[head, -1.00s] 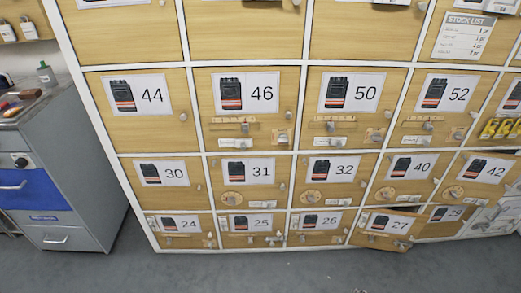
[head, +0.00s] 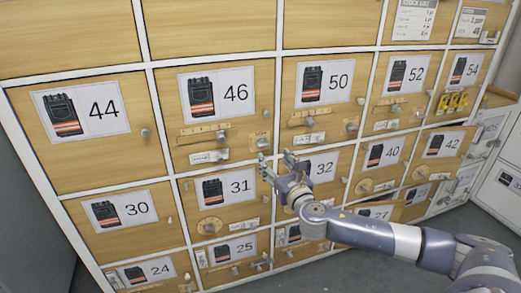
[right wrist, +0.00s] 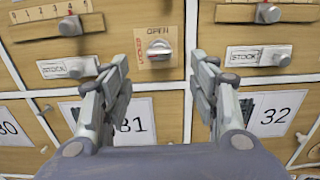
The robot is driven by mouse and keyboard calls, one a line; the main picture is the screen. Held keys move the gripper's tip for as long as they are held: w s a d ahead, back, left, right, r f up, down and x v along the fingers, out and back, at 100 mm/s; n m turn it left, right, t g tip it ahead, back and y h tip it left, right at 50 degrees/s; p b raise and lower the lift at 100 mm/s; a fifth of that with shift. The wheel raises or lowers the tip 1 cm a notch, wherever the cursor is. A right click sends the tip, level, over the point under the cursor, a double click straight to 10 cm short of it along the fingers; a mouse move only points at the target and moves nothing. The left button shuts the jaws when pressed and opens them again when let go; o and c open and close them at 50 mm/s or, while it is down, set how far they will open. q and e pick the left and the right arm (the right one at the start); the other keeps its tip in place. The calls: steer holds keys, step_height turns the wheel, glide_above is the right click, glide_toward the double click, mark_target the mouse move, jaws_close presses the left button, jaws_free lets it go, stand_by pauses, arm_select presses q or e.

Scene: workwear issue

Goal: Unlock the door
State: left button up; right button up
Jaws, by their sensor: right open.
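The wooden locker door 46 (head: 260,84) is closed. It carries a scale with a sliding knob (head: 221,136), a STOCK tag with a small knob (head: 222,154) and a rotary knob (head: 262,142) at its lower right. In the right wrist view the rotary knob (right wrist: 160,52) sits on a plate with OPEN above it and red lettering at its left. My right gripper (head: 276,160) is open and empty in front of the lockers, just below that knob. In the right wrist view its fingers (right wrist: 160,66) stand either side of the knob, apparently not touching it. My left gripper is out of view.
Door 50 (head: 355,105) has similar fittings, right of door 46. Doors 31 (head: 262,183) and 32 are below; my right arm partly covers the lower right doors. Door 27 (head: 384,211) is partly hidden. Grey floor (head: 340,272) shows in front.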

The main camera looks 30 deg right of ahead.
mark_target(264, 146)
steer(key=x, duration=0.8)
steer(key=shift+a+b, duration=0.1)
steer(key=shift+b, duration=0.3)
steer(key=shift+w, duration=0.55)
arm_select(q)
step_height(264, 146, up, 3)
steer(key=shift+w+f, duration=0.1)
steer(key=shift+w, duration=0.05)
arm_select(e)
steer(key=c, duration=1.1)
